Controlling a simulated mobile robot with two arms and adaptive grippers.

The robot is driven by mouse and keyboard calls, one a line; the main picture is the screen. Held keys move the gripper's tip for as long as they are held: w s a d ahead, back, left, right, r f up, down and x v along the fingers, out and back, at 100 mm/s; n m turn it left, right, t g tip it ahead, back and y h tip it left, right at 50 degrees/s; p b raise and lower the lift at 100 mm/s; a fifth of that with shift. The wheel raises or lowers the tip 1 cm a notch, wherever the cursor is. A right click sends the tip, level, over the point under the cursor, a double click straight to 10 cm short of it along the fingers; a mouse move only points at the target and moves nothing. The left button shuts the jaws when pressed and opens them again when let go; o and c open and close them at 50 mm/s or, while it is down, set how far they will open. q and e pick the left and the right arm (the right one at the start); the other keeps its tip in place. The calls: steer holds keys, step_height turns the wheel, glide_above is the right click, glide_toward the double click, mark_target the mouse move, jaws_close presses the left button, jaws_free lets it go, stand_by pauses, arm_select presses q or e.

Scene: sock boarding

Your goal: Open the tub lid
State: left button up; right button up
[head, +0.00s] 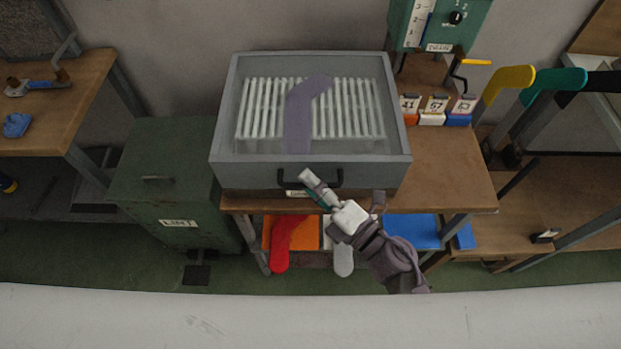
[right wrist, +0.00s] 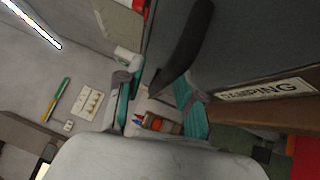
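A black bar handle (head: 338,178) is on the front edge. A lilac sock (head: 300,110) and white ribs show inside. My right gripper (head: 318,193) is at the front of the handle. In the right wrist view its teal fingers (right wrist: 160,98) are apart, with the black handle (right wrist: 185,50) between or just beyond them; contact is unclear. My left gripper is out of view.
A green bin marked LINT (head: 160,190) stands left of the bench. A red sock (head: 280,250) and a grey sock (head: 343,260) hang below the bench. Numbered holders (head: 433,112) and a green control box (head: 440,22) are at the right. Coloured sock forms (head: 510,78) stand farther right.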

steer(key=shift+w+a, duration=0.1)
steer(key=shift+a, duration=0.05)
steer(key=shift+c, duration=0.3)
jaws_close()
